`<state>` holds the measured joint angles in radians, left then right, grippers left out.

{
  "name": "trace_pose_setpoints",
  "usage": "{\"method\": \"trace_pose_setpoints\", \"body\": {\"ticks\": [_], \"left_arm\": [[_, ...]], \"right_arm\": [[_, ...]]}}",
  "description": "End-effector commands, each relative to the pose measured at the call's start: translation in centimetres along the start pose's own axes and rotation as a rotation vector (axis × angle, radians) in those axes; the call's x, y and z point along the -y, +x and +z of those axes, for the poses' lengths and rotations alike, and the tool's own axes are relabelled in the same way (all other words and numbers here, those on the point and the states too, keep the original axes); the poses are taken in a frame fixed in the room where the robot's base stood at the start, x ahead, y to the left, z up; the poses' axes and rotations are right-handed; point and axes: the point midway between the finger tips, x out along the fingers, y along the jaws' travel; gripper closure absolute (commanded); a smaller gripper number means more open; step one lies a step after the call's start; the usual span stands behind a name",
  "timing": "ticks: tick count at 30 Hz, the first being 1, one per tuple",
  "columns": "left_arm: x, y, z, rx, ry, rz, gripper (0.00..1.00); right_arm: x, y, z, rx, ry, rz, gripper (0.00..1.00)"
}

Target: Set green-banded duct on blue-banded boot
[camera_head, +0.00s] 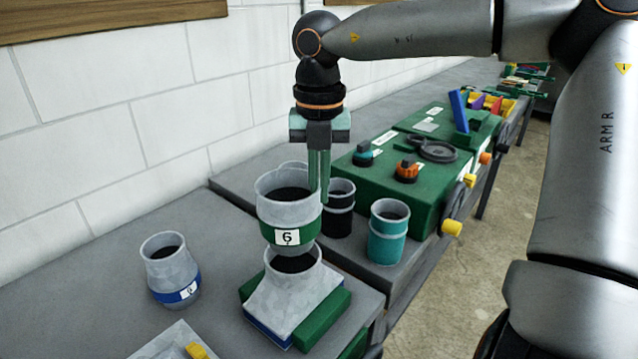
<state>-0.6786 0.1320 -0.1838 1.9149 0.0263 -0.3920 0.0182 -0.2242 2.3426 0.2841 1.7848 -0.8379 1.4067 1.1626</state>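The green-banded duct (272,215) is a grey, upright, open-topped round duct with a green band and a white label reading 6. My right gripper (319,200) comes down from above, its fingers together at the duct's right rim, and appears to hold it there. The boot (288,298) is grey, with a round collar, flared sides and a blue band along its square base. The duct's lower end overlaps the back of the collar opening in the picture; the dark front of the opening still shows. I cannot tell whether they touch. My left gripper is not in view.
Green blocks (325,318) flank the boot. A blue-banded duct piece (168,272) stands to the left. Teal-banded (387,240) and black-banded (343,218) cans stand behind right, near a green box (428,185). A yellow-tabbed grey piece (170,343) lies in front.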

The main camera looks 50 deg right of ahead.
Motion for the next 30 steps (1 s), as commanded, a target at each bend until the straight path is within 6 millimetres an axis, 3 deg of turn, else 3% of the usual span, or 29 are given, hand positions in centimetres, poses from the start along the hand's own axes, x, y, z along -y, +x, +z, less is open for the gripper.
{"method": "trace_pose_setpoints", "body": {"ticks": [16,30], "left_arm": [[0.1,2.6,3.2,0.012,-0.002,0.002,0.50],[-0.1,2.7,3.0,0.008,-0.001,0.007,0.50]], "right_arm": [[0.0,5.1,0.0,0.000,-0.001,0.001,1.00],[0.0,5.5,0.0,0.000,-0.001,0.001,1.00]]}}
